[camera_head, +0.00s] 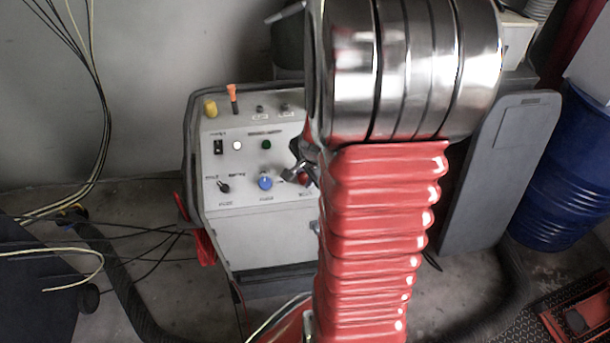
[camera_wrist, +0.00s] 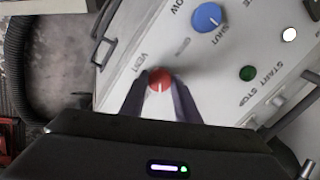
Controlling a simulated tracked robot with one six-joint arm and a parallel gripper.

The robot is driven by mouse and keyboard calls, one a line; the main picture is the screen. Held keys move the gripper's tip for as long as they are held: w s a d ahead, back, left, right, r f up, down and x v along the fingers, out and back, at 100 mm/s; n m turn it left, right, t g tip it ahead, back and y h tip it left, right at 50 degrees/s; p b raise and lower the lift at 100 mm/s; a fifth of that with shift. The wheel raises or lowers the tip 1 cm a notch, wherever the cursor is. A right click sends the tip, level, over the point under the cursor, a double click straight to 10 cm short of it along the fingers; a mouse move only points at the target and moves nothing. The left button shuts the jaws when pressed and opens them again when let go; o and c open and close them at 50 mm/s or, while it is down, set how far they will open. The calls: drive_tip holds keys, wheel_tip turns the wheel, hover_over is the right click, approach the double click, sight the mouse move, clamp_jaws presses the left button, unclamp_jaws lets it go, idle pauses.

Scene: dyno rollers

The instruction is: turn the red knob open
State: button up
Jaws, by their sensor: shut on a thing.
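The red knob (camera_wrist: 160,79) sits on the light grey control panel (camera_wrist: 215,85), beside the word VENT, with a pale pointer line on its face. My gripper (camera_wrist: 160,84) is shut on the red knob, with one dark finger on each side of it. In the head view a small red part of the knob (camera_head: 304,179) shows beside my gripper (camera_head: 303,172). My red ribbed arm and its metal joint hide the panel's right part there.
A blue knob (camera_head: 265,183) is left of the red one, with a black knob (camera_head: 223,186) further left. A green button (camera_head: 266,145) and a white button (camera_head: 237,145) are above. A blue drum (camera_head: 560,185) stands at right. Cables and a hose (camera_head: 120,280) lie on the floor.

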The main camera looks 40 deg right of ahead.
drive_tip(key=m, duration=0.4)
drive_tip(key=shift+s+f+m, duration=0.1)
drive_tip(key=shift+s+m, duration=0.1)
drive_tip(key=shift+m, duration=0.1)
drive_tip(key=shift+s+m+t, duration=0.1)
drive_tip(key=shift+m+t, duration=0.3)
drive_tip(key=shift+m, duration=1.1)
drive_tip(key=shift+f, duration=0.1)
drive_tip(key=o, duration=1)
drive_tip(key=shift+o, duration=0.2)
drive_tip(key=shift+r, duration=0.2)
drive_tip(key=shift+s+a+r, duration=0.1)
drive_tip(key=shift+s+r, duration=0.05)
drive_tip(key=shift+r, duration=0.5)
drive_tip(key=v, duration=1.2)
drive_tip(key=shift+s, duration=0.2)
drive_tip(key=shift+a, duration=0.15)
